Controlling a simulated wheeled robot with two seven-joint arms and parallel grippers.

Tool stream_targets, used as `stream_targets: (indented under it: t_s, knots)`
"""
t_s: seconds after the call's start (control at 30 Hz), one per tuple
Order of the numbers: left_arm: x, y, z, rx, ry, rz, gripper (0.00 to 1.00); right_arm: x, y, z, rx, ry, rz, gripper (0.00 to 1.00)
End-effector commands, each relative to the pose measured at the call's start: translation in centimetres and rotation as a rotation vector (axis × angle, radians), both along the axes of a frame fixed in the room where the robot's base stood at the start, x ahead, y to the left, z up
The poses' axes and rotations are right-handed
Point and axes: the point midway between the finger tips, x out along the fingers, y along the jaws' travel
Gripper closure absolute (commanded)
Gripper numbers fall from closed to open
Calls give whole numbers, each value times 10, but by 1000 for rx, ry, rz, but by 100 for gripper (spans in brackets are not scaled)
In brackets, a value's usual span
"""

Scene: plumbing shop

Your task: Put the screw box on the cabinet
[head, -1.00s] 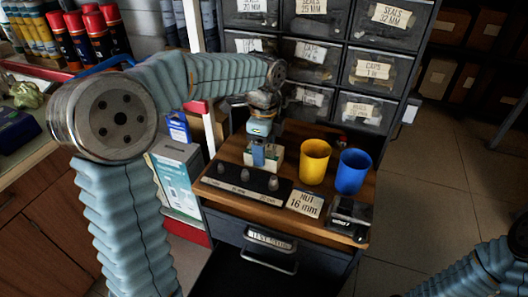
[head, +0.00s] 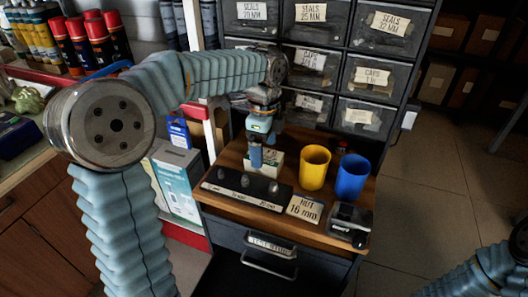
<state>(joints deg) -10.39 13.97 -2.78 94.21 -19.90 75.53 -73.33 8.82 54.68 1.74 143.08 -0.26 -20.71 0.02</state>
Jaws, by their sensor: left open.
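A small pale box with green marks (head: 276,164), which looks like the screw box, stands on the wooden top of the cabinet (head: 228,158), behind the black strip with knobs. My left gripper (head: 256,158) points down right at the box's left front side, and its blue finger covers part of the box. The gripper is open; I cannot tell whether a finger touches the box. My right arm shows only at the lower right corner, and its gripper is out of view.
A yellow cup (head: 314,167) and a blue cup (head: 352,178) stand right of the box. In front lie a black strip (head: 247,188), a "NUT 16 mm" card (head: 304,208) and a dark device (head: 349,222). Labelled drawers (head: 367,79) rise behind.

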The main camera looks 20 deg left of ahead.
Motion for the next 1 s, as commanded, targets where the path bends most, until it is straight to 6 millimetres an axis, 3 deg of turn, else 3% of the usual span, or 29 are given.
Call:
stream_targets:
  t_s: [0.2,0.4,0.57,1.0]
  knots:
    - [1,-1,54,-1,-5,-1,13,0,0,8,1,0,1,22]
    - [1,-1,87,-1,-3,-2,13,0,0,13,1,0,2,22]
    - [0,-1,96,-1,-1,-2,13,0,1,14,2,0,2,22]
    - [0,0,96,-1,0,-1,13,0,1,14,2,1,3,22]
